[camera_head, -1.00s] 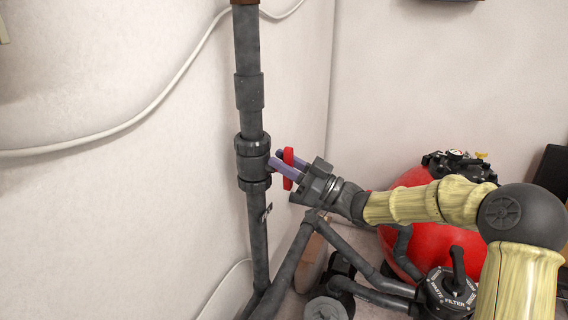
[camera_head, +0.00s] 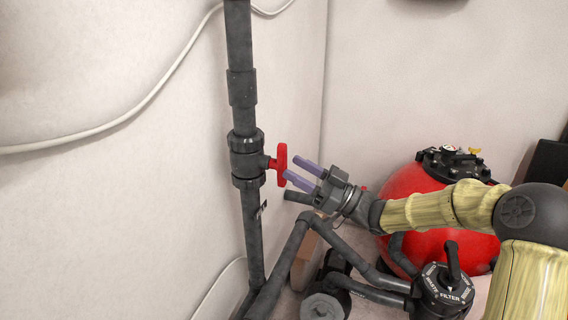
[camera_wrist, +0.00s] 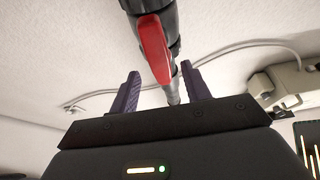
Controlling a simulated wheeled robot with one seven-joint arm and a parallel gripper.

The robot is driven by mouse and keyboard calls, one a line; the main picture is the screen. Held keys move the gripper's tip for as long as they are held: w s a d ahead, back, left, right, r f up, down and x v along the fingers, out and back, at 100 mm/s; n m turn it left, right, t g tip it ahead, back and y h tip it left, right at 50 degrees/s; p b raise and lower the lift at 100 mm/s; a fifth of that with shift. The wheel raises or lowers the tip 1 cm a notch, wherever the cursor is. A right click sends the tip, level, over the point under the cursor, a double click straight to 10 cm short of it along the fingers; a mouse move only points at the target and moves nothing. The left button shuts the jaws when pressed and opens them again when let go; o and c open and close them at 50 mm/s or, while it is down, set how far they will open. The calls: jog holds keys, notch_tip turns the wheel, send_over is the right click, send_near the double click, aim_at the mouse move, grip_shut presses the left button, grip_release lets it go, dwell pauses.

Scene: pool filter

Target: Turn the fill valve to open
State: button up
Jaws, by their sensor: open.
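The fill valve is a dark grey body (camera_head: 247,158) on a vertical grey pipe against the left wall. Its red handle (camera_head: 281,164) sticks out to the right, with its long side roughly upright in line with the pipe. My gripper (camera_head: 298,173) is open, its two purple fingers pointing left toward the handle. The fingertips are just right of the handle, apart from it, with nothing held. In the wrist view the red handle (camera_wrist: 155,48) lies beyond and between the two spread fingers (camera_wrist: 160,88).
A red filter tank (camera_head: 425,215) stands at the right. A multiport valve (camera_head: 446,290) marked FILTER sits low in front of it. Grey pipes (camera_head: 345,245) run below my gripper. A pale cable (camera_head: 120,120) runs along the left wall. The wall space above my gripper is clear.

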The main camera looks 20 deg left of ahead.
jog(key=v, duration=1.1)
jog(key=shift+d+f+b, duration=0.15)
jog(key=shift+d+b, duration=0.2)
